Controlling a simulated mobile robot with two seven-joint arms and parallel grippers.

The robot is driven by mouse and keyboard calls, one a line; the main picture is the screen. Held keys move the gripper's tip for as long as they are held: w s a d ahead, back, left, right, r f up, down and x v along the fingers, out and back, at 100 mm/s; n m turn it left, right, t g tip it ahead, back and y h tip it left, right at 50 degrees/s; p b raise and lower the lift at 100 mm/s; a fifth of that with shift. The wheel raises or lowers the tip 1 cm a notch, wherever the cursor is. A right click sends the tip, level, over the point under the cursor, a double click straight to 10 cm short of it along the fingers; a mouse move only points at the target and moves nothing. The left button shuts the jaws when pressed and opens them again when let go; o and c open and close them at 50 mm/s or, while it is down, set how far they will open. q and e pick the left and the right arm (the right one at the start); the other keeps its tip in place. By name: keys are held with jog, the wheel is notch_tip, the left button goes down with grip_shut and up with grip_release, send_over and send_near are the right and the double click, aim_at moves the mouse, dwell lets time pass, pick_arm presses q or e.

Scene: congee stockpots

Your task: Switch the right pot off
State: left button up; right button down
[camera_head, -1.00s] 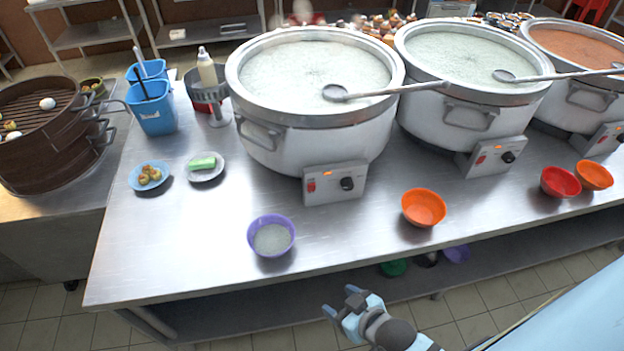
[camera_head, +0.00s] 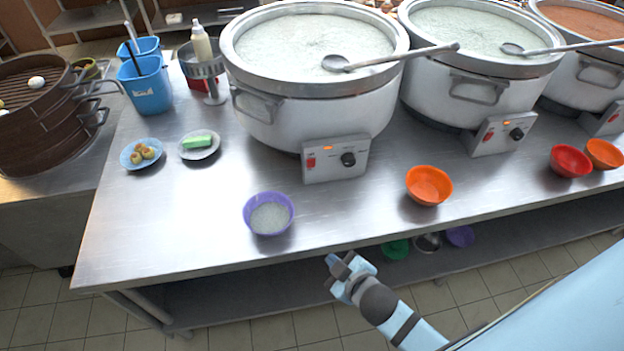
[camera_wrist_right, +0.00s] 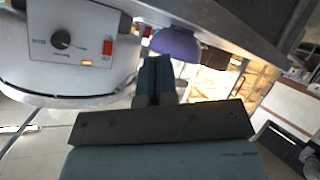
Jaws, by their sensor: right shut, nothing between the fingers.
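Three large white stockpots stand in a row on the steel table. My right gripper (camera_head: 338,270) is shut and empty in front of the table's front edge, away from every switch. My left gripper is not in view.
On the table (camera_head: 340,215) are a purple bowl (camera_head: 268,214), an orange bowl (camera_head: 428,185), a red bowl (camera_head: 570,161) and another orange bowl (camera_head: 604,154). A lower shelf holds more bowls. The wrist view shows a control box (camera_wrist_right: 75,45) upside down, beside a purple bowl (camera_wrist_right: 176,43).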

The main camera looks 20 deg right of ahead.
aim_at(310, 162)
jog(key=w+n+t+h+b, duration=0.1)
jog(key=w+b, duration=0.1)
jog(key=w+d+f+n+t+h+b, duration=0.1)
jog(key=w+b, duration=0.1)
jog(key=w+n+b, duration=0.2)
jog(key=shift+w+d+f+t+h, duration=0.2)
jog(key=shift+d+t+h, duration=0.05)
jog(key=shift+t+h, duration=0.15)
jog(key=w+r+n+t+h+b, duration=0.1)
jog(key=w+b, duration=0.1)
jog(key=b, duration=0.1)
jog(key=w+r+n+t+h+b, duration=0.1)
jog(key=r+n+t+b, duration=0.1)
jog(key=shift+w+d+h+b, duration=0.3)
jog(key=shift+w+d+b, duration=0.1)
jog(key=shift+w+r+n+t, duration=0.15)
jog(key=shift+r+n+t, duration=0.15)
jog(key=shift+r+n, duration=0.3)
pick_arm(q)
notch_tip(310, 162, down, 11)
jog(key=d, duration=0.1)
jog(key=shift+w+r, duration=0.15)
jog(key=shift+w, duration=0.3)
